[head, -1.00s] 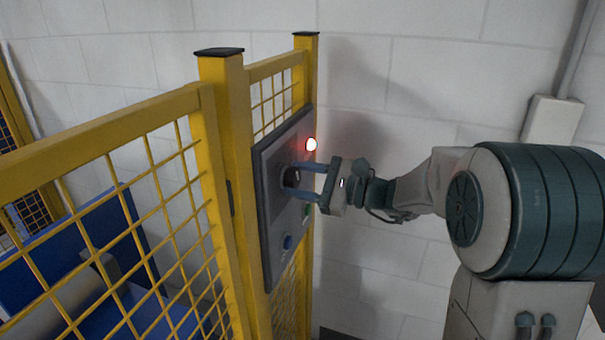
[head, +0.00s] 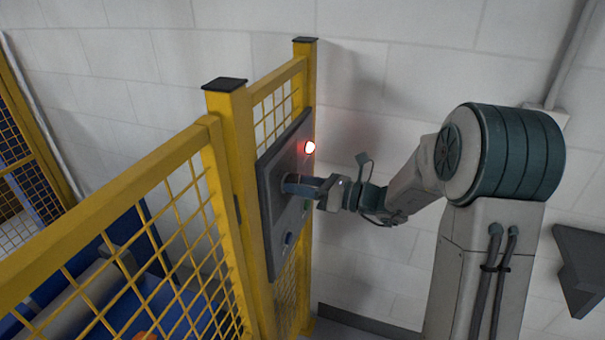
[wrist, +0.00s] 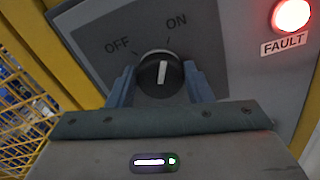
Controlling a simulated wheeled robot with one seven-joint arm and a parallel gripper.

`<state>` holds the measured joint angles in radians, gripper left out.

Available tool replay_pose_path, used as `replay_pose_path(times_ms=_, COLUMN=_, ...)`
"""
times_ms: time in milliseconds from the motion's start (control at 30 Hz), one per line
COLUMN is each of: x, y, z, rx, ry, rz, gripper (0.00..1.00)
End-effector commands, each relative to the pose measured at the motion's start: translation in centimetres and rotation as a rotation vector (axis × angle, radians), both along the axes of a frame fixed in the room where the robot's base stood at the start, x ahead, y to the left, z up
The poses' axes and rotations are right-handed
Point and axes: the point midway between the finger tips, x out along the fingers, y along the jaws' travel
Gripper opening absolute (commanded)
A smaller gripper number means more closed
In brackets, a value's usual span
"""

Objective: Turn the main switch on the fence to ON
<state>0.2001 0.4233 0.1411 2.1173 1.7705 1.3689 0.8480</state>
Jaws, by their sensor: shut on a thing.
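The main switch is a round black knob (wrist: 161,75) with a white pointer line, on a grey plate marked OFF and ON in the wrist view. The pointer aims up, much nearer ON than OFF; I cannot tell if it lines up exactly with the ON mark. My gripper (wrist: 160,88) is shut on the knob, one finger on each side.
A red FAULT lamp (wrist: 292,15) is lit at the panel's upper right. The yellow mesh fence (head: 235,150) stands beside the panel. A white block wall (head: 420,60) is behind my arm.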

Motion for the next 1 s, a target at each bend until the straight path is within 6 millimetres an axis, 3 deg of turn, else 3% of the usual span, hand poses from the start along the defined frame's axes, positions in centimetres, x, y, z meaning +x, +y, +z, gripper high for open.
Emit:
replay_pose_path(times_ms=300, x=-0.14, y=0.08, z=-0.18, rx=0.035, ry=0.112, rz=0.005, gripper=0.23)
replay_pose_path(times_ms=833, x=-0.15, y=0.08, z=-0.41, rx=0.041, ry=0.131, rz=0.004, gripper=0.23)
replay_pose_path(times_ms=867, x=-0.15, y=0.08, z=-0.41, rx=0.041, ry=0.13, rz=0.005, gripper=0.54)
replay_pose_path(times_ms=900, x=-0.14, y=0.07, z=-0.39, rx=0.041, ry=0.13, rz=0.005, gripper=0.66)
replay_pose_path(times_ms=1000, x=-0.08, y=0.02, z=-0.3, rx=0.042, ry=0.127, rz=0.002, gripper=0.68)
